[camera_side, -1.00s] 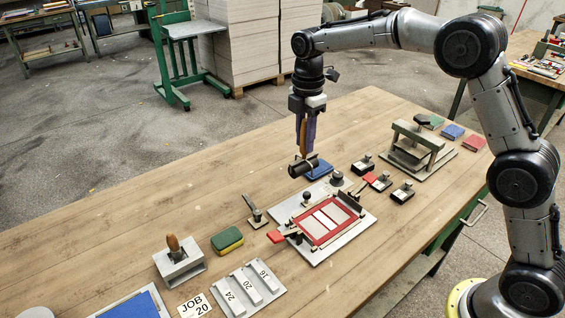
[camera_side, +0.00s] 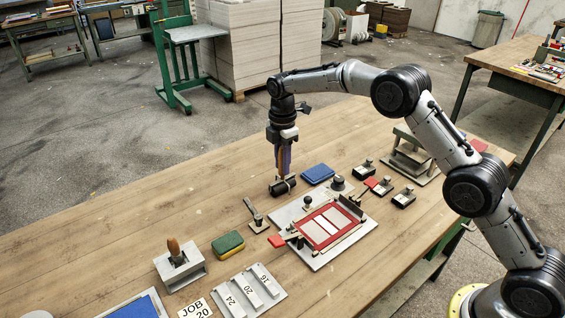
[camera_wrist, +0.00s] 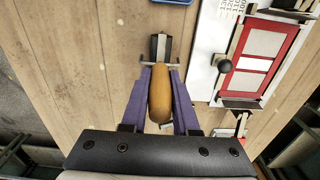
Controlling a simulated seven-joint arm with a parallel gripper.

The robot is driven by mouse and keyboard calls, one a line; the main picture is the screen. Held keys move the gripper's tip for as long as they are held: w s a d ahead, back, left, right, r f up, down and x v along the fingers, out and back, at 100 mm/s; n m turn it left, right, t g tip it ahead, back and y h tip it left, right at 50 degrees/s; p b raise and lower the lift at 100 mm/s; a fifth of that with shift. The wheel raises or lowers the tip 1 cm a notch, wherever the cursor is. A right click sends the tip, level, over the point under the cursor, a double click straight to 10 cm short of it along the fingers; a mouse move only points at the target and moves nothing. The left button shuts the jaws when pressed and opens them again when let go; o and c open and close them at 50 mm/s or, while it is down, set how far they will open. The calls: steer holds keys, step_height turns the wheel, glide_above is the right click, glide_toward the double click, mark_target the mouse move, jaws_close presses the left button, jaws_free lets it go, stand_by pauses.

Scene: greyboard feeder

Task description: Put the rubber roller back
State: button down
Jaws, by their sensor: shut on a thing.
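The rubber roller is a black cylinder (camera_side: 283,187) with a wooden handle, which shows in the wrist view as a tan grip (camera_wrist: 161,97). My gripper (camera_side: 283,160) points down and is shut on that handle between its purple fingers. The black roller end (camera_wrist: 158,46) and its metal yoke stick out beyond the fingertips. In the side view the roller is low over the bare wooden bench, left of the blue pad (camera_side: 318,173). I cannot tell whether it touches the bench.
The grey feeder plate with its red frame (camera_side: 325,227) lies right of and nearer than the roller. A small metal tool (camera_side: 256,216) lies close by. A metal holder (camera_side: 180,267) with a wooden-handled tool and a green-yellow sponge (camera_side: 228,243) stand front left.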

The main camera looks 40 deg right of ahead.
steer(key=shift+f, duration=0.1)
steer(key=c, duration=0.7)
jaws_free()
steer(key=shift+f, duration=0.1)
step_height(320, 180, up, 12)
steer(key=shift+r, duration=0.25)
steer(key=s+d+r+m+t, duration=0.2)
steer(key=s+r+m, duration=0.35)
steer(key=s, duration=0.45)
steer(key=s+d+r+m+t, duration=0.15)
steer(key=s+r+m, duration=0.25)
steer(key=s+r, duration=0.5)
steer(key=s+f+m, duration=0.2)
steer(key=s+f, duration=0.1)
steer(key=s, duration=0.4)
steer(key=s+d+f+m+t, duration=0.1)
steer(key=s+f+m, duration=0.2)
steer(key=s, duration=0.5)
steer(key=s+d+f+m+t, duration=0.1)
steer(key=s+f+m, duration=0.2)
steer(key=s, duration=0.5)
steer(key=shift+f, duration=0.6)
